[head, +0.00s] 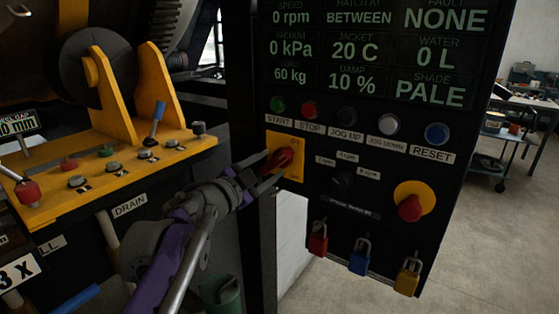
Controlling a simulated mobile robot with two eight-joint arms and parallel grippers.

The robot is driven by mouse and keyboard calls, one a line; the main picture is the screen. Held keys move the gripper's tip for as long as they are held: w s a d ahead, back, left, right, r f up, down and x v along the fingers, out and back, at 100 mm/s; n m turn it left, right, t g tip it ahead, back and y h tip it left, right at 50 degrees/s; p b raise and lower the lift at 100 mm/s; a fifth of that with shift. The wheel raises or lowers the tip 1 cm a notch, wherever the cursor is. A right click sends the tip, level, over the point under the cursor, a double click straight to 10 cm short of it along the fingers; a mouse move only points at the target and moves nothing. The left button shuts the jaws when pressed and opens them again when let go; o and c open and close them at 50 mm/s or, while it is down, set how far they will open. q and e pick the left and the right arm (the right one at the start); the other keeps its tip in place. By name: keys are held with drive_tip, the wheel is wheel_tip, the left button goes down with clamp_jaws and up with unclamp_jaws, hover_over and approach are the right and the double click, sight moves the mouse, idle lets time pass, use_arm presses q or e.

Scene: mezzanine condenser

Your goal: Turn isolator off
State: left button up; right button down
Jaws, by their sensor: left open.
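The isolator is a red rotary handle (283,159) on a yellow square plate (291,174), at the lower left of the black control panel (387,150). The red handle slants up to the right. My left gripper (268,172) is open at the handle, with its fingers close around or beside it. I cannot tell whether the fingers touch the handle. My right gripper is not in view.
Above the isolator are START (278,104), STOP (309,109) and other buttons. A red emergency button (410,207) is at the right. Red (318,239), blue (360,257) and yellow (407,277) padlocks hang along the bottom. A yellow lever console (120,170) stands left of my arm.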

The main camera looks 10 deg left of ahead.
sight(275, 163)
use_arm(q)
drive_tip(key=shift+x, duration=2.25)
drive_tip(key=shift+c, duration=0.3)
clamp_jaws()
